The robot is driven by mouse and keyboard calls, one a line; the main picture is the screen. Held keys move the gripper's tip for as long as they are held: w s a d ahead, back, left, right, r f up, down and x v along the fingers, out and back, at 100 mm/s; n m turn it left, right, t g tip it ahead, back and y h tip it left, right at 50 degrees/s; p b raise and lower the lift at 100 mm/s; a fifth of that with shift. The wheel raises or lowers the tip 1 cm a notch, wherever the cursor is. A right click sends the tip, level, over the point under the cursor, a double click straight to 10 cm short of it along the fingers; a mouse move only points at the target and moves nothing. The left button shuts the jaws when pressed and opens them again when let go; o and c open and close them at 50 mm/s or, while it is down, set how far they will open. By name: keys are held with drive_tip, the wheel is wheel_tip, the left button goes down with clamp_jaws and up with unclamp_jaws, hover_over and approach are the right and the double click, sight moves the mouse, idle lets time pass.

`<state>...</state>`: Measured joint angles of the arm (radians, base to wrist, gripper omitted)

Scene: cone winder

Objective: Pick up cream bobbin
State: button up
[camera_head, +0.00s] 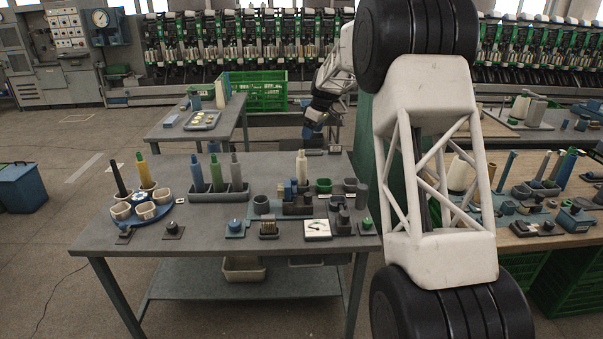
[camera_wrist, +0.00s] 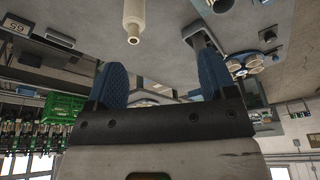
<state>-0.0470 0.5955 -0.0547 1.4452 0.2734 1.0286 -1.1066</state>
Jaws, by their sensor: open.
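The cream bobbin (camera_head: 301,166) stands upright towards the back of the grey table, right of the middle. In the wrist view the cream bobbin (camera_wrist: 133,14) shows at the top edge, picture upside down, its narrow tip pointing down the frame. My gripper (camera_head: 314,132) is beyond and above the bobbin in the head view, near the table's back edge. In the wrist view its two blue fingers (camera_wrist: 162,75) are apart with nothing between them. The bobbin is clear of them, and its base is cut off there.
A dark rack (camera_head: 220,195) of several coloured bobbins stands left of the cream one. A round blue tray (camera_head: 162,210) with cups is at the left. Small dark fixtures and a dial plate (camera_head: 317,229) crowd the front right.

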drive_tip(key=n, duration=0.2)
approach(302, 150)
drive_tip(key=x, duration=0.5)
drive_tip(key=shift+w+d, duration=0.15)
drive_tip(key=shift+w, duration=0.05)
drive_tip(key=shift+x, duration=1.25)
drive_tip(key=shift+s, duration=0.1)
drive_tip(key=shift+x, duration=2.6)
drive_tip(key=shift+s, duration=0.1)
drive_tip(key=c, duration=0.9)
